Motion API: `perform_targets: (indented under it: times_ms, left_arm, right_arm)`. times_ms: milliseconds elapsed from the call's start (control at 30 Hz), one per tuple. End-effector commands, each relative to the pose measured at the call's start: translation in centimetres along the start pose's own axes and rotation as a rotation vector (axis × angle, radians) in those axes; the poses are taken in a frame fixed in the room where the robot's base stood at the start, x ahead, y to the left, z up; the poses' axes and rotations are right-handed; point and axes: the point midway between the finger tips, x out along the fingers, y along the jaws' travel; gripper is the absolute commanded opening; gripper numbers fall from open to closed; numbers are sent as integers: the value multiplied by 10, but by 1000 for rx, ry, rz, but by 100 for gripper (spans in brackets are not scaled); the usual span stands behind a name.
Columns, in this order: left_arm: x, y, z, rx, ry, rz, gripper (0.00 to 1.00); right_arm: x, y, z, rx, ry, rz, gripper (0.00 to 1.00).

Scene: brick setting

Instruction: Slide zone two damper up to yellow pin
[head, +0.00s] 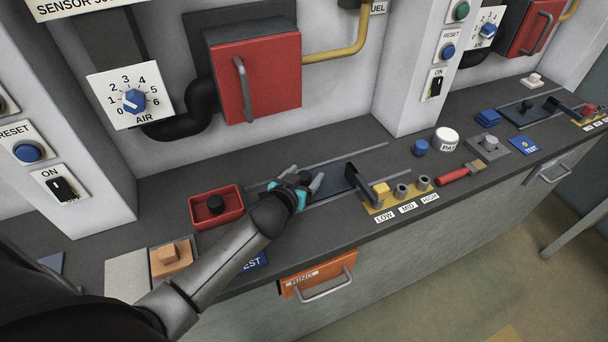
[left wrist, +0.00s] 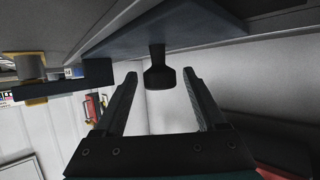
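The damper is a dark blue slide plate (head: 337,179) in a track on the counter, with a dark crossbar (head: 361,184) at its right end. The yellow pin (head: 381,188) stands just right of the crossbar, by the LOW label; whether they touch cannot be told. My left gripper (head: 304,180) is over the plate's left part. In the left wrist view it is open, its two fingers either side of the damper's black knob (left wrist: 160,75), with gaps visible on both sides. The plate's underside-up image (left wrist: 175,25) fills the top there. My right gripper is not in view.
A red tray (head: 229,218) with a black knob-like part sits left of the gripper.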

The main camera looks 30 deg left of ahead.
Motion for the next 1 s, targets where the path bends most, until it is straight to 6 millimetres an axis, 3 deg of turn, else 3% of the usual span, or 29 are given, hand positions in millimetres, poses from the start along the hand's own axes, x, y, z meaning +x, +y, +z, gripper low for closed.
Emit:
perform_targets:
  times_ms: [367,1000]
  left_arm:
    - [-10,0,0,-1,-1,0,73]
    - [-117,0,0,-2,-2,0,73]
  right_arm:
    - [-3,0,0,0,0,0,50]
    - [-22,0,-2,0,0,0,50]
